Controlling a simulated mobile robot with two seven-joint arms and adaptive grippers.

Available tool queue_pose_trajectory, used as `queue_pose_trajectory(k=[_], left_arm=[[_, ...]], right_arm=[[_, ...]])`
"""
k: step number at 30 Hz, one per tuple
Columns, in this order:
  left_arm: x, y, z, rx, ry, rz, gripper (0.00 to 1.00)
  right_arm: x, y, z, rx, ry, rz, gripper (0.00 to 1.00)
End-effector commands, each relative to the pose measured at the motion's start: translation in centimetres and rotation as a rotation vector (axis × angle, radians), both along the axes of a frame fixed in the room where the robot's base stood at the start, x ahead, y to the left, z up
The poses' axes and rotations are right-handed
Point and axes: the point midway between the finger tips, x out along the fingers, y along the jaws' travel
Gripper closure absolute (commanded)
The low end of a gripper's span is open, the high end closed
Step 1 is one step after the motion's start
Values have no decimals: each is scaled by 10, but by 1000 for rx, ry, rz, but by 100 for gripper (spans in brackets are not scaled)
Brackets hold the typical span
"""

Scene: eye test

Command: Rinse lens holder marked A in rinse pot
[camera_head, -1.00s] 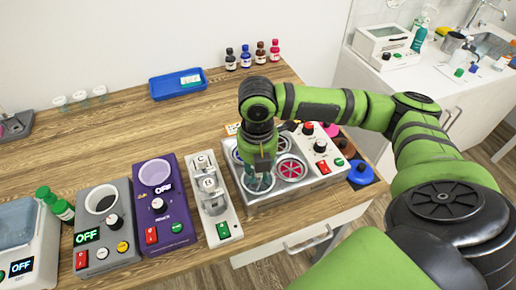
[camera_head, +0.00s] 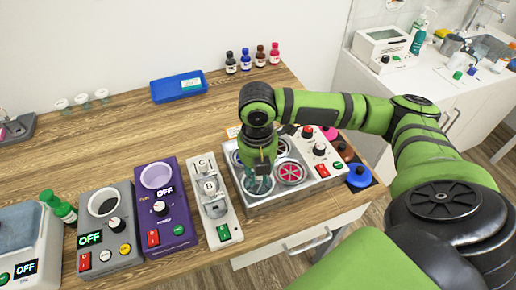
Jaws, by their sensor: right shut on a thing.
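My right gripper (camera_head: 258,177) points down over the front left round well of the silver multi-well unit (camera_head: 262,208). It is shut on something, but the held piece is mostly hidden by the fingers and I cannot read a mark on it. The fingertips are at or just inside this well; exact depth is unclear. A light grey rack (camera_head: 223,218) left of the unit carries holders marked C (camera_head: 201,164) and B (camera_head: 209,187). No holder marked A shows clearly. I cannot tell which well is the rinse pot. My left gripper is not in view.
A well with a red insert (camera_head: 290,172) lies right of the gripper. The unit's knob panel (camera_head: 322,154) and colored round lids (camera_head: 359,175) stand further right. Purple (camera_head: 165,206) and grey (camera_head: 108,233) devices stand left. A blue tray (camera_head: 178,87) and bottles (camera_head: 246,59) are behind.

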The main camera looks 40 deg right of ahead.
Motion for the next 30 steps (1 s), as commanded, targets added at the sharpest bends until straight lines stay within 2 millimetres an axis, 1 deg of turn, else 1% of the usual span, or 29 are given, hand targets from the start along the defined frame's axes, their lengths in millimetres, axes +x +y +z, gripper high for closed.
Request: queue_pose_trajectory(k=[9,22,30], left_arm=[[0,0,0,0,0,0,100],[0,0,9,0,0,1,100],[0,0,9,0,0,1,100]], right_arm=[[0,0,0,0,0,0,100],[0,0,-1,0,1,0,100],[0,0,-3,0,0,0,100]])
